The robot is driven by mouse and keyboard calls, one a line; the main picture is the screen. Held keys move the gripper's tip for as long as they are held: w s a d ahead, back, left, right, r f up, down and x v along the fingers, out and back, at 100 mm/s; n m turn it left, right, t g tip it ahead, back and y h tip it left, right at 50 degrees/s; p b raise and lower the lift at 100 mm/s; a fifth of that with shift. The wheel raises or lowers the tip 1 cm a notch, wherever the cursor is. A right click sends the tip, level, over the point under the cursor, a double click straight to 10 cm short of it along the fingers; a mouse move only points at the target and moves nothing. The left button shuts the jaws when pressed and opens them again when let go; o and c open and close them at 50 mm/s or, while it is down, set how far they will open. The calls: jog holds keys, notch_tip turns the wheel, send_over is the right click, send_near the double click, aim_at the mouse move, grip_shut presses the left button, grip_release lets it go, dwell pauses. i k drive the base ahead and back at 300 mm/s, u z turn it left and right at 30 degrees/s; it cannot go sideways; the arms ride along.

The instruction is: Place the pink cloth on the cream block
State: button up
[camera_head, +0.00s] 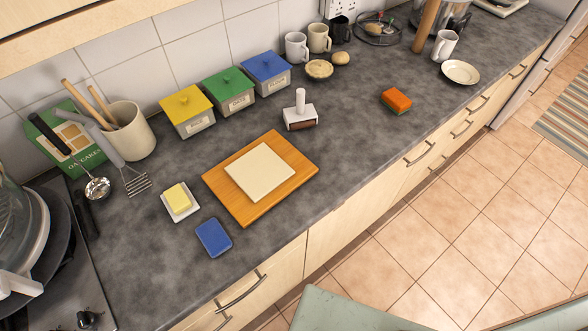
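A flat cream square block (259,171) lies on a wooden board (241,214) in the middle of the grey counter. Its top is bare. I see no pink cloth in this view. A flat blue pad (213,238), perhaps a sponge or folded cloth, lies near the counter's front edge, left of the board and apart from it. My gripper is not in view.
A butter dish (180,202) lies left of the board. An orange sponge (396,100) and a plate (460,71) are to the right. Yellow, green and blue-lidded canisters (235,91) line the wall. Counter right of the board is clear.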

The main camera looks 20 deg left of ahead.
aim_at(259, 169)
jog(key=k, duration=1.85)
jog(key=u, duration=1.75)
jog(key=i, duration=1)
jog(key=u, duration=0.05)
